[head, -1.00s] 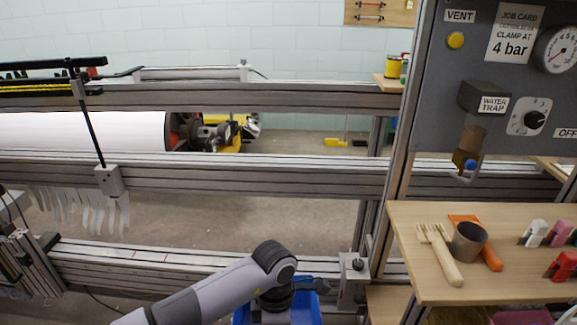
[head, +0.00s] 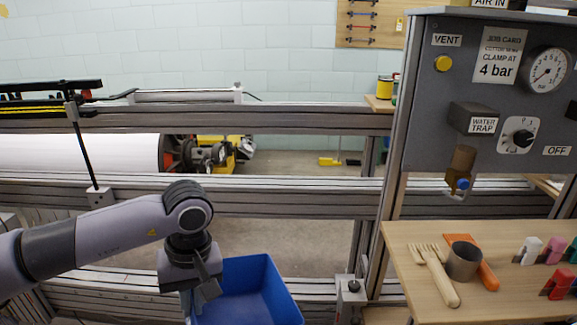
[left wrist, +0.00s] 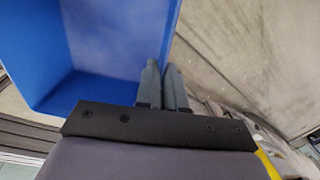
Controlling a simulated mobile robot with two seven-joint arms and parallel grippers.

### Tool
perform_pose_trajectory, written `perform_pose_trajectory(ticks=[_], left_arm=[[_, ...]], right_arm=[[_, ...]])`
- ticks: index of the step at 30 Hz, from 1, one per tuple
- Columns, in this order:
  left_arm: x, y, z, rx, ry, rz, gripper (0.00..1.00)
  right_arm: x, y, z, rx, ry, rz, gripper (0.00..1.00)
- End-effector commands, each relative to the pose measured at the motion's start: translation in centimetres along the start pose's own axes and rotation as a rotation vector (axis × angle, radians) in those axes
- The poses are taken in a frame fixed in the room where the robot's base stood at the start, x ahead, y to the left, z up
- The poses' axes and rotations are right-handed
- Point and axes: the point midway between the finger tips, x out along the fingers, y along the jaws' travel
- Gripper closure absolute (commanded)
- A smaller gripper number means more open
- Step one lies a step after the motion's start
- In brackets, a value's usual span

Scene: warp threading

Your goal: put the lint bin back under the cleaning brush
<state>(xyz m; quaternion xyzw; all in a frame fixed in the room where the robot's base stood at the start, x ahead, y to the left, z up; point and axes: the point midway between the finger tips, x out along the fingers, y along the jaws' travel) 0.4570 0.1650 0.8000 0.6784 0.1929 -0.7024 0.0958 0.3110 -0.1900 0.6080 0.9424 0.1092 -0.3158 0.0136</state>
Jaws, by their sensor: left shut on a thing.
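The blue lint bin (head: 252,287) is an open-topped box at the bottom centre of the head view, in front of the lower rail. My left gripper (head: 203,296) is at its left wall, pointing down, and is shut on that wall. In the left wrist view the bin (left wrist: 95,50) fills the upper left, and the two fingers of my left gripper (left wrist: 162,85) lie close together at its edge. The bin's visible inside looks empty. I cannot make out the cleaning brush. My right gripper is not in view.
A wooden shelf (head: 408,262) at the right holds a wooden fork, a grey cup (head: 464,261) and several coloured clips. A metal post (head: 393,180) and the lower rail (head: 320,287) stand close to the bin. A grey control panel (head: 490,100) is above the shelf.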

Motion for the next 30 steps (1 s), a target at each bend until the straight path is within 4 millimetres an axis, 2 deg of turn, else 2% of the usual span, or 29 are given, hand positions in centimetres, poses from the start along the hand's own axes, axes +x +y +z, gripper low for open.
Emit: perform_pose_trajectory(ticks=[6, 13, 19, 30], left_arm=[[-1.9, -3.1, 0.2, 0.201, 0.033, 0.001, 1.00], [-2.8, -5.3, 0.7, 0.339, 0.051, 0.001, 1.00], [-3.5, -6.5, 1.1, 0.415, 0.062, 0.001, 1.00], [-5.9, -6.6, 1.1, 0.412, 0.059, 0.001, 1.00]], right_arm=[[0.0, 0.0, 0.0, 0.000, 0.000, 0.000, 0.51], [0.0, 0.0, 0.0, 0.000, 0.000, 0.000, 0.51], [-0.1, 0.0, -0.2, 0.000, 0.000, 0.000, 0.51], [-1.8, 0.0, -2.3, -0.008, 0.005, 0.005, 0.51]])
